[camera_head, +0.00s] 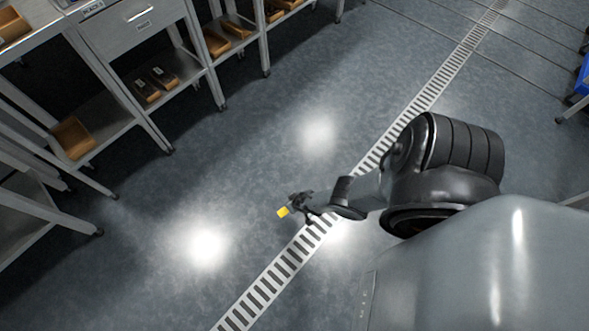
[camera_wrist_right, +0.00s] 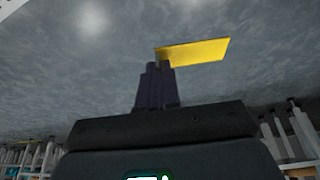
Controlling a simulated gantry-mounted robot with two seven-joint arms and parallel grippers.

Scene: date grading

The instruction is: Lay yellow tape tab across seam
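The yellow tape tab (camera_head: 282,212) is held at the tip of my right gripper (camera_head: 293,205), out in the air above the floor. In the right wrist view the tab (camera_wrist_right: 197,51) is a flat yellow strip sticking out to the right from the closed fingertips (camera_wrist_right: 160,66). The fingers are shut on its left end. No seam shows in either view. My left gripper is not in view.
Grey tables and racks (camera_head: 134,21) with orange-brown trays (camera_head: 73,138) stand along the upper left. A slatted drain strip (camera_head: 270,283) crosses the floor diagonally. A blue item (camera_head: 583,78) is at the right edge. The floor (camera_head: 240,150) between is clear.

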